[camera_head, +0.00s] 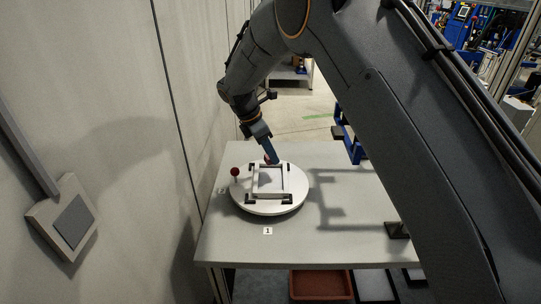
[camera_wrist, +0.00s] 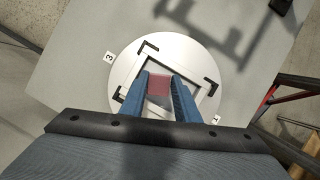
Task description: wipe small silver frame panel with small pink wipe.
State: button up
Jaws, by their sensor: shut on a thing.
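The small silver frame panel (camera_head: 256,182) lies on a white round plate (camera_head: 290,207) on the table, with black clamps at its corners. In the wrist view the frame (camera_wrist: 186,53) is seen from above, its near part hidden by my fingers. My gripper (camera_head: 274,161) reaches down at the far side of the frame. Its blue fingers (camera_wrist: 159,88) are shut on the small pink wipe (camera_wrist: 159,84), which shows between the tips over the frame. Whether the wipe touches the frame I cannot tell.
A dark red ball knob (camera_head: 235,171) stands at the plate's left edge. The grey table (camera_head: 350,215) is bare right of the plate, with a black block (camera_head: 397,230) at its right edge. A wall panel (camera_head: 110,120) stands close on the left. A reddish bin (camera_head: 320,284) sits below.

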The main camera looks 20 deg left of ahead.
jog(key=shift+r+p, duration=0.7)
jog(key=shift+r, duration=0.8)
